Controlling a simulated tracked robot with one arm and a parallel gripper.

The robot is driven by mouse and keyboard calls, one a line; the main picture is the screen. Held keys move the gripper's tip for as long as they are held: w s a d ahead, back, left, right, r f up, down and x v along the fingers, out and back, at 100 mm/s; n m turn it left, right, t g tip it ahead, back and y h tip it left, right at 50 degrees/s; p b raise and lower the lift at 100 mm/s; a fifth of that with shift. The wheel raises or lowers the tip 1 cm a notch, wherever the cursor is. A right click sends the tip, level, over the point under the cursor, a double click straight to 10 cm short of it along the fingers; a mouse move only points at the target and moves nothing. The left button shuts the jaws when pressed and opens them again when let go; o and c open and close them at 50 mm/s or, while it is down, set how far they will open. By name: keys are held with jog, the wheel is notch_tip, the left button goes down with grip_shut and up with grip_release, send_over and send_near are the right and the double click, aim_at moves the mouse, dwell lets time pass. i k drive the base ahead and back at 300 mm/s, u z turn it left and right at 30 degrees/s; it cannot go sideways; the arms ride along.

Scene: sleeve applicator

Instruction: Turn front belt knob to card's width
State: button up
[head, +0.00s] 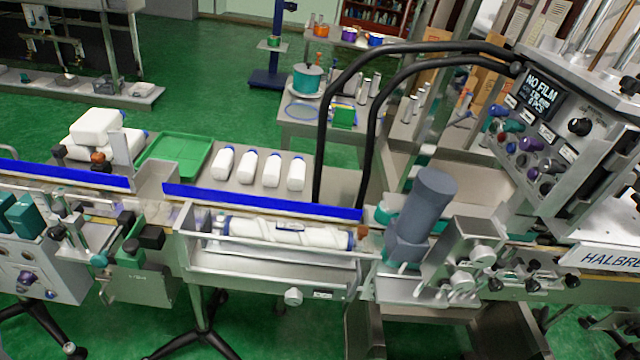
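A round pale knob (293,297) sits on the front face of the conveyor's middle section, below the belt. A small label plate (322,294) is beside it on the right; its writing is too small to read. A white roll-like piece with spiral bands (285,232) lies along the belt channel above the knob. I cannot pick out a card for certain. My gripper is not in view.
A blue rail (262,203) runs behind the channel. Several white bottles (247,167) and a green tray (173,155) lie behind it. A grey cylinder (430,205) and black curved bars (322,130) rise at the right. Green floor (240,318) shows in front, between stand legs.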

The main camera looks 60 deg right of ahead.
aim_at(461, 281)
jog(key=z, duration=0.8)
jog(key=k, duration=0.75)
jog(key=z, duration=0.3)
jog(key=i, duration=0.5)
jog(key=z, duration=0.05)
